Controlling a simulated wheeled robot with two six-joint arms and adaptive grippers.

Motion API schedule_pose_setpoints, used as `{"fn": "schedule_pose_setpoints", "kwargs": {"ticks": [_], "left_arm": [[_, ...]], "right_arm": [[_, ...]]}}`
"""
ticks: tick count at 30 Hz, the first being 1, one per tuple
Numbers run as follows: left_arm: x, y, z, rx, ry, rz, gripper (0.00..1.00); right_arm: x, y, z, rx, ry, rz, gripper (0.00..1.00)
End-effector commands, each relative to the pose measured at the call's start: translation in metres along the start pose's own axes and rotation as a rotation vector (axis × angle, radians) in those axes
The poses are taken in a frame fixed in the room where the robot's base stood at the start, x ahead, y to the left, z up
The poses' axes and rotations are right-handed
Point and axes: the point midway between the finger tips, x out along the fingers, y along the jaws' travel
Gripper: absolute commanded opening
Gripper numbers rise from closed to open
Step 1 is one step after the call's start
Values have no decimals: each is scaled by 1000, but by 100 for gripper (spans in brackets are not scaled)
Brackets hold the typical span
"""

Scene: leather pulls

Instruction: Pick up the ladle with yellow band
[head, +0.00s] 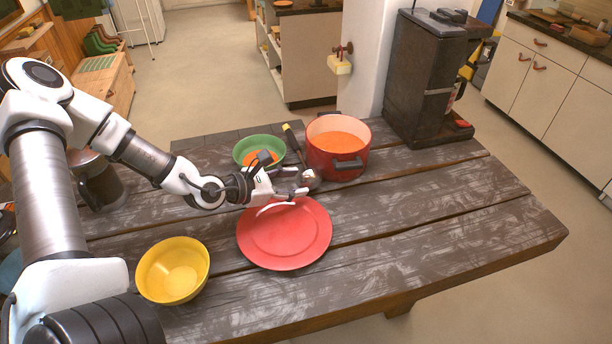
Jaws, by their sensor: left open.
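The ladle (293,142) has a dark handle with a yellow band near its far end and a metallic bowl. It lies between the green bowl and the red pot, handle pointing away from me. My left gripper (301,182) is open, with its fingertips close to the bowl end of the ladle. I cannot tell whether they touch it. The gripper partly hides that end. My right gripper is not in view.
The red pot (325,163) with orange contents stands right of the ladle. The green bowl (245,144) is on its left. A red plate (285,240) and yellow bowl (173,270) are nearer. A black coffee machine (415,80) stands at the back right. The table's right side is clear.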

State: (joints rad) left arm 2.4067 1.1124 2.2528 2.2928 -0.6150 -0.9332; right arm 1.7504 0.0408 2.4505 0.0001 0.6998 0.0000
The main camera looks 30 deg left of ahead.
Motion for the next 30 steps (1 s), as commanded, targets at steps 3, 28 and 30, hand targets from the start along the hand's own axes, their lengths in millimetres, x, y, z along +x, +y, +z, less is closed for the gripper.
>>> {"fn": "schedule_pose_setpoints", "kwargs": {"ticks": [3,28,30], "left_arm": [[21,-4,-11,9,5,-5,48],[41,-1,-6,0,0,-1,0],[41,-1,-6,1,0,-1,0]], "right_arm": [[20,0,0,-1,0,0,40],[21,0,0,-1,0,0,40],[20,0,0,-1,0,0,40]]}}
